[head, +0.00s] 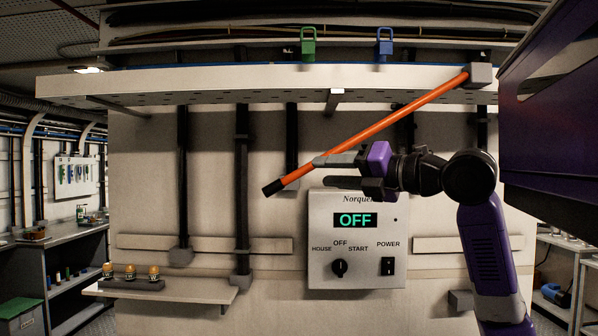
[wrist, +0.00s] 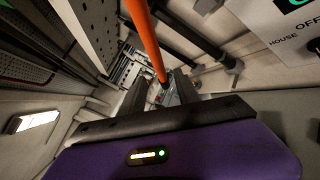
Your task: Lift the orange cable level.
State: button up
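The upper finger's tip overlaps the cable in the head view. In the wrist view the cable (wrist: 148,40) comes down from the top toward the gap between the open fingers (wrist: 162,92). I cannot tell whether either finger touches it.
A control panel (head: 357,255) reading OFF is just below my gripper. The perforated shelf (head: 220,87) runs above, with a green lock (head: 308,45) and a blue lock (head: 385,42). A small ledge (head: 200,293) with orange-topped items is lower left. Dark vertical pipes line the wall.

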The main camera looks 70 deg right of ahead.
aim_at(308, 171)
jog(key=p+x, duration=0.2)
jog(key=x, duration=0.5)
jog(key=shift+w, duration=0.15)
grip_shut()
dwell(1.2)
